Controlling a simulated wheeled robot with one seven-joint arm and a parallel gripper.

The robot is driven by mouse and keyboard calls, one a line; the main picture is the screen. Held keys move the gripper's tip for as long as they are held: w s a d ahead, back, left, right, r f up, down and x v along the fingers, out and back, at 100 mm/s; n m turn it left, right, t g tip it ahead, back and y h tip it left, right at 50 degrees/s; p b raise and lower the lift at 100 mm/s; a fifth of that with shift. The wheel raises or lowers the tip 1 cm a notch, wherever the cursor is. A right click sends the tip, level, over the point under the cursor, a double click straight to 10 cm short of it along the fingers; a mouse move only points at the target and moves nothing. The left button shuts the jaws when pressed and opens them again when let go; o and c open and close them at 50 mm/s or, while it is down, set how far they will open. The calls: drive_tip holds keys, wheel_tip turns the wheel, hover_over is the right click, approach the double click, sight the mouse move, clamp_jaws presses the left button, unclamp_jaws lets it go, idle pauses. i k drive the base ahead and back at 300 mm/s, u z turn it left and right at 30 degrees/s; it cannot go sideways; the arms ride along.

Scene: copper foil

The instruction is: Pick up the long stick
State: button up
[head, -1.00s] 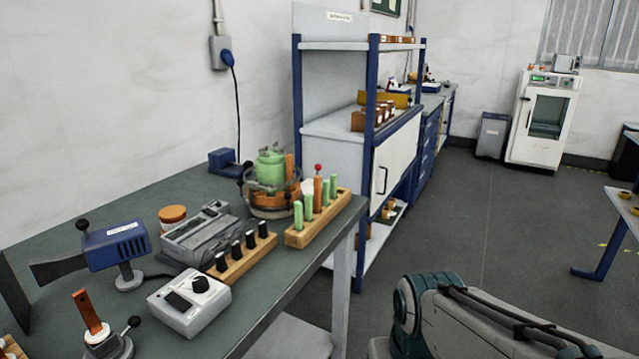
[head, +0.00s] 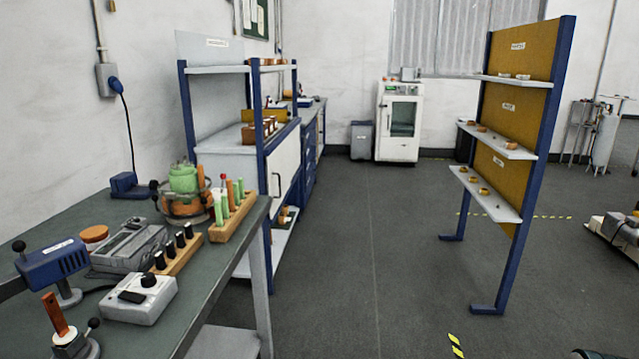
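A wooden rack (head: 225,231) stands at the right end of the workbench (head: 215,278) on the left. I cannot tell which of these, if any, is the long stick. My gripper is out of view. Only a small dark piece, likely of my arm, shows at the bottom right edge.
A second wooden rack (head: 178,254) with black-topped pieces and a grey-white box (head: 139,300) stand nearby on the bench. A blue-framed shelf unit (head: 262,140) is behind it. A yellow-backed shelf stand (head: 530,95) is at the right. The floor (head: 375,265) between is clear.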

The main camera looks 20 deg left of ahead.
sight(202, 182)
drive_tip(key=z, duration=0.05)
drive_tip(key=i, duration=0.85)
drive_tip(key=u, duration=0.35)
drive_tip(key=i, duration=1.5)
drive_tip(key=u, duration=1.6)
drive_tip(key=i, duration=0.75)
drive_tip(key=u, duration=0.9)
